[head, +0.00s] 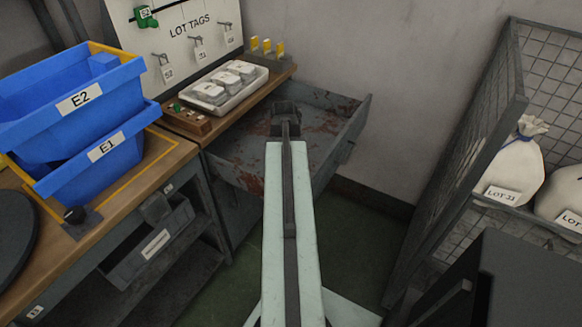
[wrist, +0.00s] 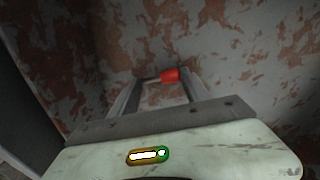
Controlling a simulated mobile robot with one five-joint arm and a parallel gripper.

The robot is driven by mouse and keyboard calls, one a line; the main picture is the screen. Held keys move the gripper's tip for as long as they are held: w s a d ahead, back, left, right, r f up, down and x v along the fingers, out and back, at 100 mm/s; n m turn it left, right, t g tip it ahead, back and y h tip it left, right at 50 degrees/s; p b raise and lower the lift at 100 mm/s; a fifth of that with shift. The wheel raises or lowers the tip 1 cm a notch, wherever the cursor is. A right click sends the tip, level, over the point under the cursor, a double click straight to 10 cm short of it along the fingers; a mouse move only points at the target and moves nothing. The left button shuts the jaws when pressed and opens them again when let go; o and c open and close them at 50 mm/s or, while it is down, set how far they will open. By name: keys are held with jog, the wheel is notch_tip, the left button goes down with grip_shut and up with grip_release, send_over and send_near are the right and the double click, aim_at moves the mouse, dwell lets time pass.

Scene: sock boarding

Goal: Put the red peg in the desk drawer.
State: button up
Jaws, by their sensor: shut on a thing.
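The red peg (wrist: 170,75) shows in the wrist view between the fingertips of my gripper (wrist: 160,78). My gripper is shut on it. The desk drawer (head: 238,150) is pulled open in the head view, with a worn grey and rust-red inside. My gripper (head: 286,108) is over the drawer there, towards its far part. The drawer's rusty surface (wrist: 225,50) fills the background of the wrist view. The head view hides the peg behind my arm and gripper. I cannot tell how high the peg is above the drawer bottom.
Blue bins E2 (head: 110,85) and E1 (head: 115,160) stand on the desk at left. A white tray (head: 215,105) and a wooden block with small pegs (head: 185,118) sit beside the drawer. A wire cage (head: 470,150) with white sacks (head: 515,165) stands at right.

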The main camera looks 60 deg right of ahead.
jog(key=o, duration=1.5)
jog(key=shift+c, duration=0.2)
notch_tip(320, 180, up, 12)
jog(key=a+p, duration=0.1)
jog(key=p, duration=1.1)
jog(key=shift+w+a, duration=0.15)
